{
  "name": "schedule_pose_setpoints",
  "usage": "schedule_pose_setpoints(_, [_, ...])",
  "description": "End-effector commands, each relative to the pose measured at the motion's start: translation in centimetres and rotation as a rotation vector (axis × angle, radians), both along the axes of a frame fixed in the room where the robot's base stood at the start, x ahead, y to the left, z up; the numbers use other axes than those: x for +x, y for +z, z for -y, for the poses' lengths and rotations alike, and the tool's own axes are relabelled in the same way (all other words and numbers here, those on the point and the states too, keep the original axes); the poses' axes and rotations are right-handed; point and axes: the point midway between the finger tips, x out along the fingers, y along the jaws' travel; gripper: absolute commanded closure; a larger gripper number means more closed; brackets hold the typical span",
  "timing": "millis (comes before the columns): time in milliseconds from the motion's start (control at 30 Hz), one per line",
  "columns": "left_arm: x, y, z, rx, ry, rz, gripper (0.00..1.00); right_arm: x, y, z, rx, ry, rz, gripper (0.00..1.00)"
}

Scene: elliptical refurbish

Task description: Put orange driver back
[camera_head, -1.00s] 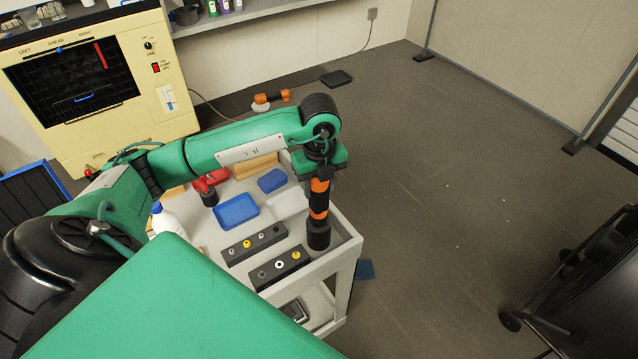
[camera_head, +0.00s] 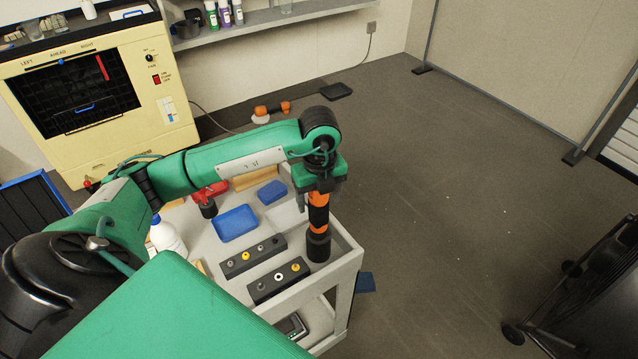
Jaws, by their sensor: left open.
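The orange driver (camera_head: 318,222), black with orange bands, stands upright at the right end of the white cart (camera_head: 345,258). Its lower end is a wide black cylinder; I cannot tell whether this is part of the driver or a holder around it. My left gripper (camera_head: 321,192) points straight down over the driver's top end. Its fingers are open, one on each side of the top, which is partly hidden between them. My right gripper is not in view.
Two dark blocks with bits (camera_head: 280,283) (camera_head: 254,256) lie left of the driver. Blue trays (camera_head: 235,223) (camera_head: 272,191), a red-and-black tool (camera_head: 209,200) and a white bottle (camera_head: 167,237) are also on the cart.

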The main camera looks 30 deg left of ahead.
Motion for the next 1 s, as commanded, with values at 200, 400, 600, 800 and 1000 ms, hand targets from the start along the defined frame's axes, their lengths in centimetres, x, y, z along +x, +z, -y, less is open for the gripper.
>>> schedule_pose_setpoints(200, [0.1,3.5,0.1,-0.001,-0.001,0.007,0.32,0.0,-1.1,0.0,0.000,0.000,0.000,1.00])
schedule_pose_setpoints(400, [0.0,7.8,0.1,0.000,-0.002,0.008,0.32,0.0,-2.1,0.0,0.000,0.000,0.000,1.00])
schedule_pose_setpoints(600, [0.0,10.8,0.1,0.002,0.000,0.006,0.32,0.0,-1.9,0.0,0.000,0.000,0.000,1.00])
schedule_pose_setpoints(800, [0.0,12.7,0.2,0.000,-0.001,0.005,0.32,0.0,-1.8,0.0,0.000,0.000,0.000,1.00])
schedule_pose_setpoints(1000, [-0.1,13.4,0.2,0.001,0.000,0.003,0.32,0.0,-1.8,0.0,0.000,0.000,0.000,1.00])
